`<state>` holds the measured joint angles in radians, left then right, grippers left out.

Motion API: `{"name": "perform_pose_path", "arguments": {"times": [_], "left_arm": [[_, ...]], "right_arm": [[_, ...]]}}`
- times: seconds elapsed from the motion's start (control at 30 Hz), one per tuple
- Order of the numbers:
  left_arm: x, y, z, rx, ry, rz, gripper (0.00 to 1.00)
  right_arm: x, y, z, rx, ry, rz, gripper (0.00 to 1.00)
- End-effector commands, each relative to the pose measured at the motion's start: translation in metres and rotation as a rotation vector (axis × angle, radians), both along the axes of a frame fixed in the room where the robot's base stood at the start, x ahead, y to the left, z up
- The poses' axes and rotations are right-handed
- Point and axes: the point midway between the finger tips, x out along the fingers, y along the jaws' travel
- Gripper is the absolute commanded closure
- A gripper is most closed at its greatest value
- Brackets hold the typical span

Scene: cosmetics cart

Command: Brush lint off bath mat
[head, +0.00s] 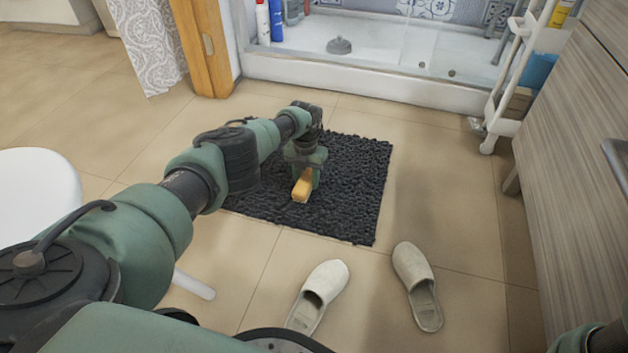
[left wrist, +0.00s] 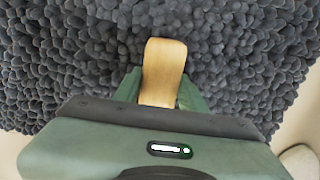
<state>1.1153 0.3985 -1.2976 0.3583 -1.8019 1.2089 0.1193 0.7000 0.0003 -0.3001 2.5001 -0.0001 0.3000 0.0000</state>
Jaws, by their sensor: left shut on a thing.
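The dark grey, shaggy bath mat (head: 357,190) lies flat on the tiled floor in the middle of the head view. It also fills most of the left wrist view (left wrist: 240,60). My left gripper (head: 306,176) is over the mat, shut on the light wooden handle of the lint brush (head: 302,187). The handle also shows between the fingers in the left wrist view (left wrist: 163,72). The brush's working end is hidden by the gripper, so I cannot tell whether it touches the mat. No lint can be made out. My right gripper is not in view.
Two pale slippers (head: 320,294) (head: 417,285) lie on the floor in front of the mat. A white shower tray (head: 370,68) is behind it. A white cart (head: 505,115) and a wooden cabinet (head: 575,150) stand at the right. A white stool (head: 38,190) is at the left.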

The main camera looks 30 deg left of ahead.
Motion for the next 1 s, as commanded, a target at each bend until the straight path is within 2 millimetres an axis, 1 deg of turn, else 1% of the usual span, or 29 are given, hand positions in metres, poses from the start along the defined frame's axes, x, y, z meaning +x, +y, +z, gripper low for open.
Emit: {"name": "perform_pose_path", "arguments": {"times": [0.03,0.13,0.47,0.57,1.0], "left_arm": [[-0.003,0.007,-0.002,0.004,0.005,0.003,0.92],[-0.004,0.012,-0.001,0.003,0.005,0.003,0.92],[-0.004,0.012,0.001,0.001,0.003,0.001,0.92],[-0.004,0.012,0.007,0.002,0.002,0.001,0.92],[-0.003,0.011,0.053,0.000,0.000,0.000,0.92]], "right_arm": [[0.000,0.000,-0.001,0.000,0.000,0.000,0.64],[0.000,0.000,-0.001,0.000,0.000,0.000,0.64],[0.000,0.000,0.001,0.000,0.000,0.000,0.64],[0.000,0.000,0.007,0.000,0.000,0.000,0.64],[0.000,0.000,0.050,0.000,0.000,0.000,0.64]]}}
